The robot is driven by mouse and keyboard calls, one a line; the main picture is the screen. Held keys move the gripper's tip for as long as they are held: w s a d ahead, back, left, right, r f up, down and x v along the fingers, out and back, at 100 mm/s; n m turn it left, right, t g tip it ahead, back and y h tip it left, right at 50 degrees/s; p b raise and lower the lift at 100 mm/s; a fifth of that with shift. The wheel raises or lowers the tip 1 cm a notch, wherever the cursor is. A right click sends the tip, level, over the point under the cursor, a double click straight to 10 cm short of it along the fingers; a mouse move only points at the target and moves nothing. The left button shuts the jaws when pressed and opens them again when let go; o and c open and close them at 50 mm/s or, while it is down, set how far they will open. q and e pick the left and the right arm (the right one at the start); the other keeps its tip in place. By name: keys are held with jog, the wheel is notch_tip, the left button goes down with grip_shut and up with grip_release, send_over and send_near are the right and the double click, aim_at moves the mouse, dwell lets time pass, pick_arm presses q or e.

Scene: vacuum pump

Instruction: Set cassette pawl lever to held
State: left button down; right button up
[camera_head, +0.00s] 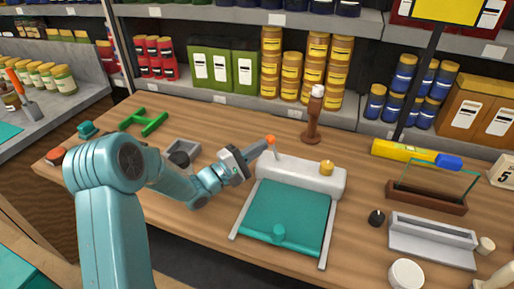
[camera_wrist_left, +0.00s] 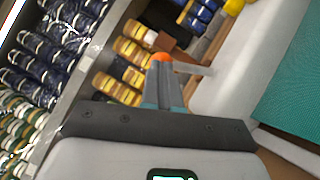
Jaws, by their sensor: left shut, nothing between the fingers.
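The cassette unit is a white housing (camera_head: 300,176) with a teal plate (camera_head: 288,213) in front, on the wooden counter. An orange knob (camera_head: 270,139), apparently the tip of the pawl lever, stands at the housing's left end. My left gripper (camera_head: 262,146) reaches in from the left, its fingertips right at the knob. In the left wrist view the fingers (camera_wrist_left: 163,82) are shut with nothing between them, and the orange knob (camera_wrist_left: 162,57) shows just past the tips. I cannot tell whether they touch it. The fingers hide part of the lever. My right gripper is not in view.
A brass knob (camera_head: 326,167) sits on the housing's right end. A brown stamp-like handle (camera_head: 314,115) stands behind it. A yellow and blue tube (camera_head: 415,154) and a grey tray (camera_head: 432,240) lie to the right. A green frame (camera_head: 143,122) lies left. Stocked shelves line the back.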

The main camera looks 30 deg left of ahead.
pick_arm(q)
jog(key=shift+d+r, duration=0.1)
jog(key=shift+r, duration=0.05)
jog(key=shift+w+d+r+m+g+p, duration=0.1)
jog(key=shift+d+r+m+g+p, duration=0.25)
jog(key=shift+m, duration=0.25)
jog(key=shift+w+d+r+m+g+p, duration=0.1)
jog(key=shift+d+r+m+g+p, duration=0.15)
jog(key=shift+m+g+p, duration=0.3)
jog(key=shift+d+r+m+g+p, duration=0.2)
jog(key=shift+d+m+g+p, duration=0.25)
jog(key=shift+m, duration=0.3)
jog(key=shift+w+d+r+m+g+y+p, duration=0.1)
jog(key=shift+w+d+m+g+y+p, duration=0.15)
jog(key=shift+d+m+g+y+p, duration=0.6)
jog(key=shift+m+h, duration=0.25)
jog(key=shift+m, duration=0.1)
jog(key=shift+d, duration=0.1)
